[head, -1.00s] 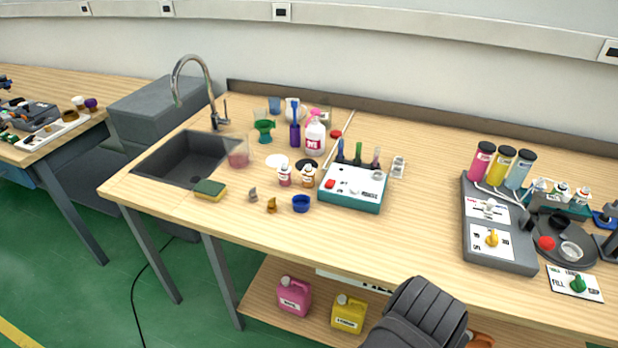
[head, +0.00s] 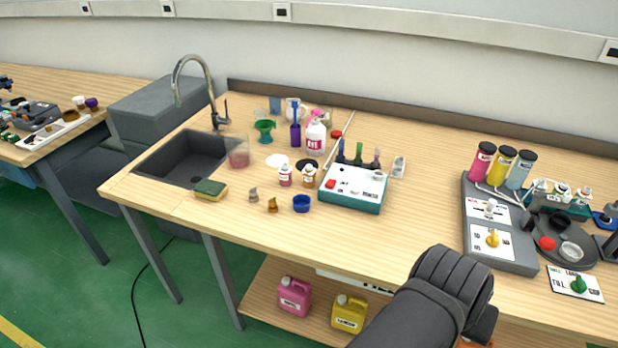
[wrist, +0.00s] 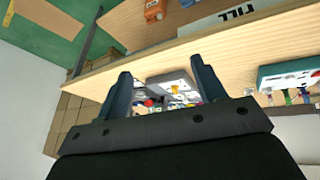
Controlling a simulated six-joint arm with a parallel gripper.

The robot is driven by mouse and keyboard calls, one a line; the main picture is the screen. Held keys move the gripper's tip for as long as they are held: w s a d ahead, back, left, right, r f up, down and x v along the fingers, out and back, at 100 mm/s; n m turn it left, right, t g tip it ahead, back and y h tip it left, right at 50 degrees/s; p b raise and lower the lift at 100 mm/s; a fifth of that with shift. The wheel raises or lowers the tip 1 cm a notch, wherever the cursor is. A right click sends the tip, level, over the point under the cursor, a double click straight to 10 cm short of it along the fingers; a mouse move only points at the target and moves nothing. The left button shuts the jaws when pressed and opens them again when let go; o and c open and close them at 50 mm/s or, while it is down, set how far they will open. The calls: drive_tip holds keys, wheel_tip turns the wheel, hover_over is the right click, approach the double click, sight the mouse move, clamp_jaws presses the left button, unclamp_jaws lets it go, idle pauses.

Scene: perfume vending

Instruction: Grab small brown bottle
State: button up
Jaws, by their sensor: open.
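A small brown bottle (head: 308,176) with a white label and white cap stands upright on the workbench in the head view, left of the teal-based device. A similar small bottle with red-pink contents (head: 285,175) stands just left of it. My gripper shows in the wrist view (wrist: 162,82) with its two dark fingers apart and nothing between them. In the head view my dark arm is at the bench's front edge, well to the right of and nearer than the brown bottle. The fingertips are not visible there.
The teal-based device (head: 351,190) with pens stands right of the bottles. A blue cup (head: 301,203) and small orange piece (head: 272,204) lie in front. A grey dispenser unit (head: 496,225) stands at right. The bench between the devices is clear.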

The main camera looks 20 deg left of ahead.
drive_tip(key=w+d+r+n+g+h, duration=0.1)
drive_tip(key=w+d+r+n+g, duration=0.3)
drive_tip(key=w+d+r+n, duration=0.65)
drive_tip(key=w+a+n+y, duration=0.1)
drive_tip(key=w+a, duration=0.6)
drive_tip(key=w, duration=0.4)
drive_tip(key=w+a+n+y, duration=0.1)
drive_tip(key=w+a, duration=0.6)
drive_tip(key=w, duration=0.4)
drive_tip(key=n+y, duration=0.2)
drive_tip(key=n, duration=0.6)
hover_over(309, 166)
drive_tip(key=d, duration=0.2)
wheel_tip(309, 166, down, 8)
drive_tip(key=f, duration=0.4)
drive_tip(key=a+f, duration=0.1)
drive_tip(key=f, duration=0.6)
drive_tip(key=shift+a+f, duration=0.15)
drive_tip(key=shift+f, duration=0.2)
drive_tip(key=shift+w+a+f, duration=0.1)
drive_tip(key=shift+a+f, duration=0.1)
drive_tip(key=shift+f, duration=1.2)
drive_tip(key=shift+a+f, duration=0.2)
drive_tip(key=shift+f, duration=1.2)
drive_tip(key=c, duration=1.1)
